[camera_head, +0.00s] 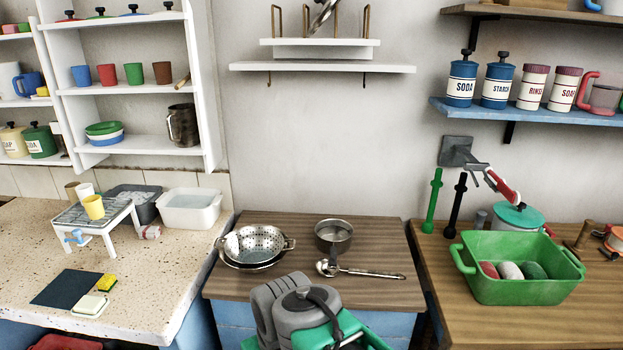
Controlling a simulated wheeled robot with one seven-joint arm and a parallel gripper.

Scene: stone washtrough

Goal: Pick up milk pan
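A small dark metal pan (333,234), which I take to be the milk pan, stands upright on the brown wooden worktop in the middle. It looks empty, and its short handle points toward the front. My gripper's fingers do not show in this view. Grey and green parts, probably of my own arm, fill the bottom middle, in front of the worktop and apart from the pan.
A metal colander (253,241) sits left of the pan. A steel ladle (360,271) lies just in front of it. A green tub (516,288) stands on the right counter. A white shelf (322,68) hangs above; the worktop behind the pan is clear.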

